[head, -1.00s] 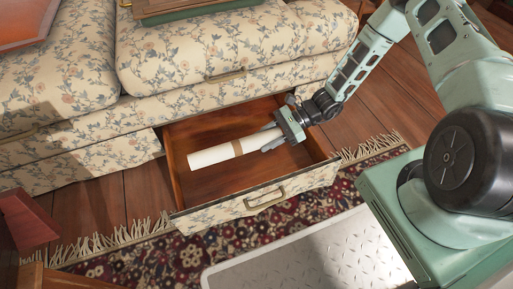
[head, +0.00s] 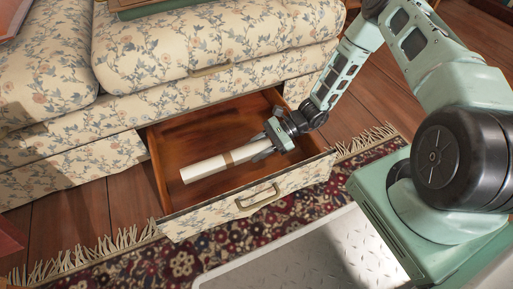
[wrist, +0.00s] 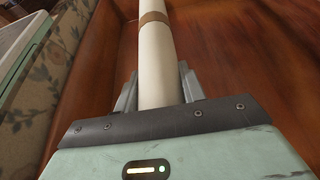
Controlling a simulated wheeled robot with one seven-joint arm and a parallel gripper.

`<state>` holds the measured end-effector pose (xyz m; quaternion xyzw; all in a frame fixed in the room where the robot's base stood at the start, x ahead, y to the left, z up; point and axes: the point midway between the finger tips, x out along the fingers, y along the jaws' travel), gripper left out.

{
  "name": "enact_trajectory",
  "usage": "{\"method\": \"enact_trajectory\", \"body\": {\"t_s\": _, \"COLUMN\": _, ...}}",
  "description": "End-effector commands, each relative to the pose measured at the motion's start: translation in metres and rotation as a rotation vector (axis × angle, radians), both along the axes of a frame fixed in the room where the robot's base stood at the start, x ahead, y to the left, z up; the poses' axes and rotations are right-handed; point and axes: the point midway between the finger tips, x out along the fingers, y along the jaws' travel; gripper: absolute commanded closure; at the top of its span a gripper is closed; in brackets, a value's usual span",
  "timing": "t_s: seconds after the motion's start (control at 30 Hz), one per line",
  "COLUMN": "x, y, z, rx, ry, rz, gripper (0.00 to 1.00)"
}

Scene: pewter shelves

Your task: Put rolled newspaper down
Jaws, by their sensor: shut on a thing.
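The rolled newspaper (head: 212,165) is a cream-white roll with a brown band around it. It lies within the open drawer (head: 170,138) of the floral sofa, its free end pointing left. My gripper (head: 262,148) is shut on its right end. In the wrist view the roll (wrist: 153,60) runs straight out from between my gripper's fingers (wrist: 158,92). The drawer's wooden floor (wrist: 235,75) shows beside it. I cannot tell whether the roll touches the floor.
The drawer's floral front (head: 240,205) with its metal handle (head: 258,197) stands on the near side. A patterned fringed rug (head: 130,265) lies in front. The sofa cushions (head: 190,45) are behind. The drawer floor around the roll is bare.

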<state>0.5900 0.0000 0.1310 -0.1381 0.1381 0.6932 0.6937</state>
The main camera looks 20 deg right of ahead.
Motion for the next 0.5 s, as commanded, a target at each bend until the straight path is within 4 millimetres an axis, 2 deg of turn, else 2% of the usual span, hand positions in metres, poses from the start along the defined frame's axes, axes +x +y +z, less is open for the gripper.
{"method": "enact_trajectory", "body": {"t_s": 0.3, "x": 0.0, "y": 0.0003, "z": -0.0066, "rx": 0.001, "ry": 0.0, "rz": 0.0, "gripper": 0.86}}
{"method": "enact_trajectory", "body": {"t_s": 0.33, "x": 0.0, "y": 0.0001, "z": -0.0069, "rx": 0.0, "ry": 0.0, "rz": 0.0, "gripper": 0.57}}
{"method": "enact_trajectory", "body": {"t_s": 0.4, "x": -0.0001, "y": 0.0001, "z": -0.0069, "rx": 0.0, "ry": 0.0, "rz": 0.0, "gripper": 0.38}}
{"method": "enact_trajectory", "body": {"t_s": 0.5, "x": -0.0001, "y": 0.0001, "z": -0.0068, "rx": 0.0, "ry": 0.0, "rz": 0.0, "gripper": 0.38}}
